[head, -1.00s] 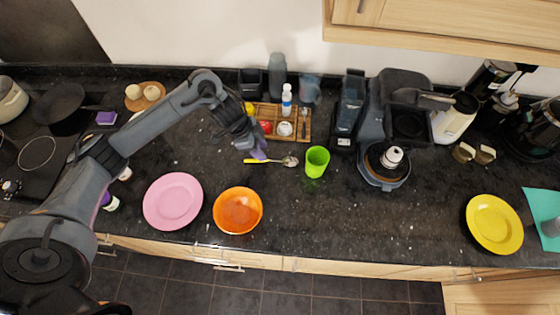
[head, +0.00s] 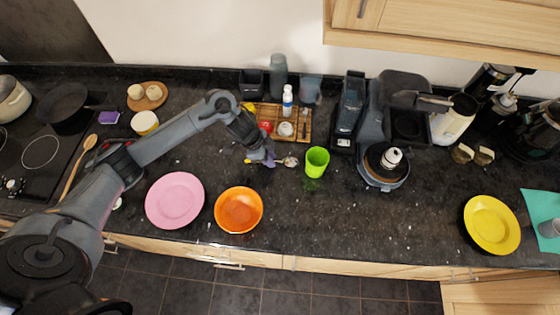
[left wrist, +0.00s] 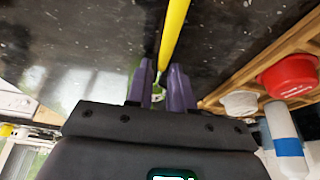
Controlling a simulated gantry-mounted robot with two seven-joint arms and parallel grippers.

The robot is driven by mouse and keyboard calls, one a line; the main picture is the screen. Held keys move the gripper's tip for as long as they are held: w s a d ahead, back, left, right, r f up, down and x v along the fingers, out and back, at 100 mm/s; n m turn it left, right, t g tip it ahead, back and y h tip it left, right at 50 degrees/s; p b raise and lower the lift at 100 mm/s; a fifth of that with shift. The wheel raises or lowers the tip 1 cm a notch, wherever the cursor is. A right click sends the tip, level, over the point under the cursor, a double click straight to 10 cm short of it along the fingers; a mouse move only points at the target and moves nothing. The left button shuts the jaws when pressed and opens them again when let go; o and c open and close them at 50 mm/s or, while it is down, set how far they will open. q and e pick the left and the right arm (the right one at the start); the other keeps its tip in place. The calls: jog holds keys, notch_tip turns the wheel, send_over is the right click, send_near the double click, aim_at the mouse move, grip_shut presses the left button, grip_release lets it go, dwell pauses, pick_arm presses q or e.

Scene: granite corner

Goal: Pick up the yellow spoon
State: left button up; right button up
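The yellow spoon (head: 290,161) lies on the dark counter between the orange bowl and the wooden tray, its metal bowl end toward the green cup. My left gripper (head: 265,161) is over its handle and hides part of it in the head view. In the left wrist view the yellow handle (left wrist: 173,32) runs down to the gap between the purple fingertips (left wrist: 161,82). The fingers are apart, with the handle end at or just beyond the gap. I cannot tell whether they touch it. My right gripper is not in view.
The green cup (head: 316,162) stands just right of the spoon. The wooden tray (head: 272,122) with several small items lies behind it. The orange bowl (head: 239,210) and pink plate (head: 175,201) are in front and to the left. The counter right of the orange bowl is clear.

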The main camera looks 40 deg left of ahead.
pick_arm(q)
grip_shut()
jog(key=shift+r, duration=0.1)
jog(key=shift+r, duration=0.5)
jog(key=r, duration=0.3)
jog(key=shift+s+d+r+b, duration=0.25)
jog(key=shift+s+d+b, duration=0.05)
jog(key=shift+s+b, duration=0.05)
jog(key=s+d+r, duration=0.6)
jog(key=s, duration=0.3)
jog(key=shift+r+p, duration=0.15)
jog(key=shift+p, duration=0.2)
